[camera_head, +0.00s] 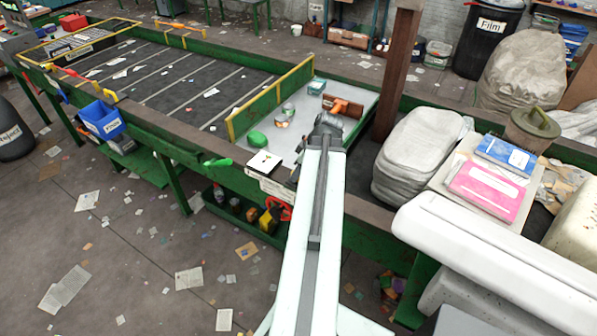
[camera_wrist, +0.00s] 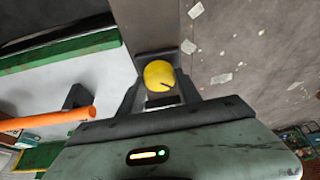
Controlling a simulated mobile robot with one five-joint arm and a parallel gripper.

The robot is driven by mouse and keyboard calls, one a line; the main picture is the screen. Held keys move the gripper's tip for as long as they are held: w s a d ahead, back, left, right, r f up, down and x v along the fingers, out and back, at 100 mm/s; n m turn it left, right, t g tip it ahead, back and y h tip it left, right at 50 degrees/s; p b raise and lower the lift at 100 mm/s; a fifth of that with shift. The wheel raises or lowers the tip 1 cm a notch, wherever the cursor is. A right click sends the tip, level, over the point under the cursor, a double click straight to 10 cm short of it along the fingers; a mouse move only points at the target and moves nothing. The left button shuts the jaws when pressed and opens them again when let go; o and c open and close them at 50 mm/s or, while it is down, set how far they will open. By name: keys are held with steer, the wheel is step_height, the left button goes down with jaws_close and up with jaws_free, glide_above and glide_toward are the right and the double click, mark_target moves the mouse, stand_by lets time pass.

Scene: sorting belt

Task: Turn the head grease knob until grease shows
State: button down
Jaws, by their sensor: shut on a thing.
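A round yellow knob (camera_wrist: 158,74) with a short dark mark on its face sits between the fingers of my gripper (camera_wrist: 160,92) in the wrist view. The fingers are shut on its sides. In the head view my gripper (camera_head: 328,124) is over the right end of the pale sorting table, near the brown post, and the arm and gripper hide the knob there. I see no grease around the knob. What the knob is mounted on is mostly hidden.
An orange bar (camera_wrist: 45,119) lies left of the gripper in the wrist view. The brown post (camera_head: 398,75) stands close right of my gripper. A green lump (camera_head: 257,139) and small cans lie on the table (camera_head: 300,110). A grey sack (camera_head: 415,155) is at right.

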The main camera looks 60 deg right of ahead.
stand_by(0.5)
steer(key=c, duration=0.8)
jaws_free()
steer(key=shift+c, duration=0.2)
steer(key=p+v, duration=0.7)
steer(key=v, duration=0.1)
steer(key=shift+f, duration=0.15)
